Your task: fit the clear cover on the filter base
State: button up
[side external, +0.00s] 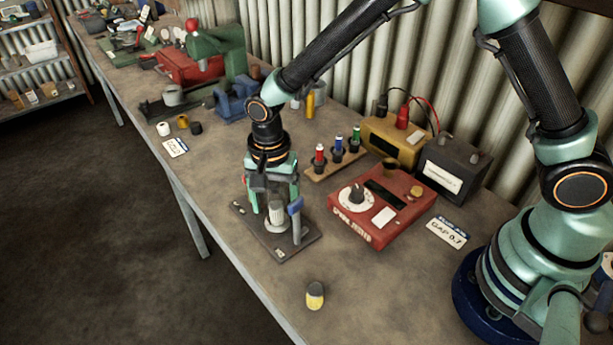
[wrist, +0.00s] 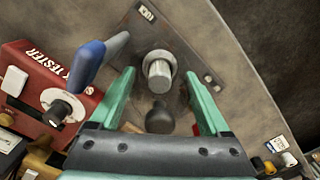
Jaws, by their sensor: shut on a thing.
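The filter base is a dark flat plate (side external: 297,246) near the table's front edge, with a pale upright cylinder (side external: 276,217) on it. The plate (wrist: 222,88) and cylinder (wrist: 158,72) also show in the wrist view. A blue-handled lever (side external: 295,206) stands beside the cylinder. My gripper (side external: 271,200) points down over the plate, its fingers apart but shut on the see-through cover. The cover is hard to make out; its rim and its contact with the base cannot be told. A dark round knob (wrist: 160,118) shows between my fingers.
A red tester box (side external: 382,208) stands close right of the plate, with a rack of coloured pieces (side external: 337,160) behind. A small yellow-and-grey cylinder (side external: 315,295) stands in front. A blue vise (side external: 236,103) is further back. The table's front left area is mostly clear.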

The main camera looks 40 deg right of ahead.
aim_at(273, 183)
jog(key=shift+f, duration=0.75)
dwell(0.4)
jog(key=o, duration=1.2)
jog(key=shift+r, duration=0.1)
jog(key=shift+r, duration=3.45)
jog(key=s+d+r+n+t, duration=0.2)
jog(key=d+r+n, duration=0.2)
jog(key=d+r, duration=0.65)
jog(key=s+d+r+n+t, duration=0.1)
jog(key=s+d+n, duration=0.1)
jog(key=d, duration=0.1)
jog(key=s+d+r+n+t, duration=0.1)
jog(key=s+d+r+n, duration=0.1)
jog(key=s+d, duration=0.1)
jog(key=s+d+r+n+t, duration=0.1)
jog(key=s+d+r+n, duration=0.1)
jog(key=s+d, duration=0.1)
jog(key=shift+s+d+r+t, duration=0.1)
jog(key=shift+s+t, duration=0.1)
jog(key=shift+t, duration=0.1)
